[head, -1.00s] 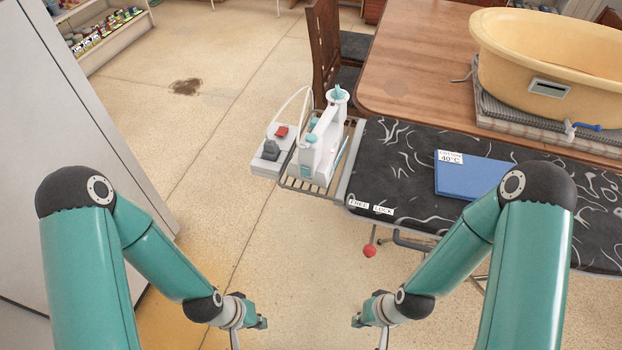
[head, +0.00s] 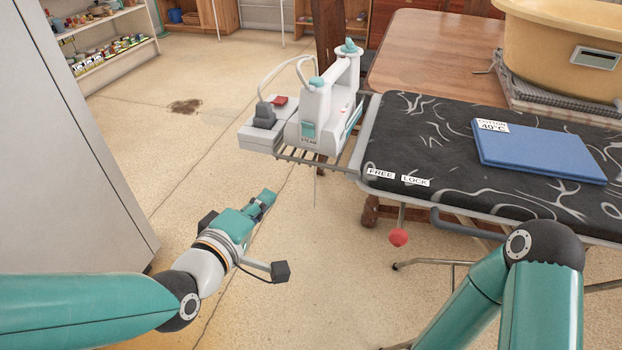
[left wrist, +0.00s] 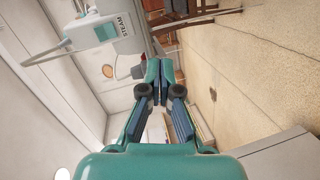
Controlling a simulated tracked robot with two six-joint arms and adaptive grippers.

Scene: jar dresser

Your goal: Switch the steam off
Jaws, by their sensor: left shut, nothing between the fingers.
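A white and teal steam iron (head: 330,95) stands upright on the rack at the left end of the ironing board. The word STEAM and a teal part show on its side facing me. The iron also shows in the left wrist view (left wrist: 120,30), at the upper left. Beside it is a grey box (head: 262,132) with a red switch (head: 280,100) and a dark plug on top. My left gripper (head: 268,196) is shut and empty, below and to the left of the iron, apart from it. It also shows in the left wrist view (left wrist: 160,68). My right gripper is out of the head view.
The ironing board (head: 420,130) has a dark patterned cover, FREE and LOCK labels, and a blue folded cloth (head: 535,148). A red knob (head: 398,237) hangs under it. A yellow tub (head: 560,50) stands behind. A pale cabinet (head: 60,170) is at left.

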